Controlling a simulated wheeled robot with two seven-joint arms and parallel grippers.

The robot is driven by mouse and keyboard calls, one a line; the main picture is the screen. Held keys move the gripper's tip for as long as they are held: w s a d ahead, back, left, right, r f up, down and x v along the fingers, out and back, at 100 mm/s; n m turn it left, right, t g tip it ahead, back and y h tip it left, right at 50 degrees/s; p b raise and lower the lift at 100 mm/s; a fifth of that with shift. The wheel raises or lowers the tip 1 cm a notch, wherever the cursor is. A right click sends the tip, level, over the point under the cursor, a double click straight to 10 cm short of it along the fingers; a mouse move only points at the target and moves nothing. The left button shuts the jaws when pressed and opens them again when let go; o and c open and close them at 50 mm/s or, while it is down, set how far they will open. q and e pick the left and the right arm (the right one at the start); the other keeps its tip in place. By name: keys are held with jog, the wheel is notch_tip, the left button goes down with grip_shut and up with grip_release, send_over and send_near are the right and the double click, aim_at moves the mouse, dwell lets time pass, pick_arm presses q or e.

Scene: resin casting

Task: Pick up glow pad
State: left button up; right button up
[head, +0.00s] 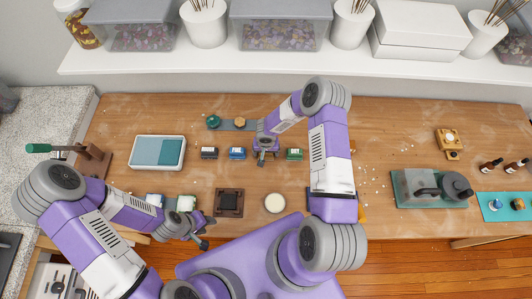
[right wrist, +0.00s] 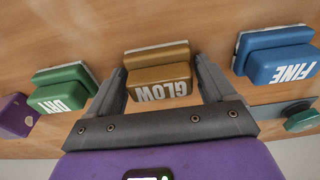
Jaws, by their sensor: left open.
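The glow pad (right wrist: 158,74) is a tan-brown block on a pale base, marked GLOW, standing on the wooden table in the right wrist view. My right gripper (right wrist: 163,82) is open, with one finger on each side of the pad; I see no clear grip on it. In the head view my right gripper (head: 263,158) points down between the blue and green pads and hides the glow pad. My left gripper (head: 207,232) is open and empty near the table's front edge, right of a small pale green block.
The blue FINE pad (right wrist: 280,55) and green DRY pad (right wrist: 62,90) stand close on either side. A purple piece (right wrist: 16,114) lies beyond the green pad. A tray (head: 158,152), a dark square mold (head: 229,203) and a white round cup (head: 274,203) stand nearby.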

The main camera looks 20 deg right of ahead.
jog(key=c, duration=0.7)
jog(key=shift+r, duration=0.1)
notch_tip(320, 180, up, 10)
jog(key=shift+f, duration=0.1)
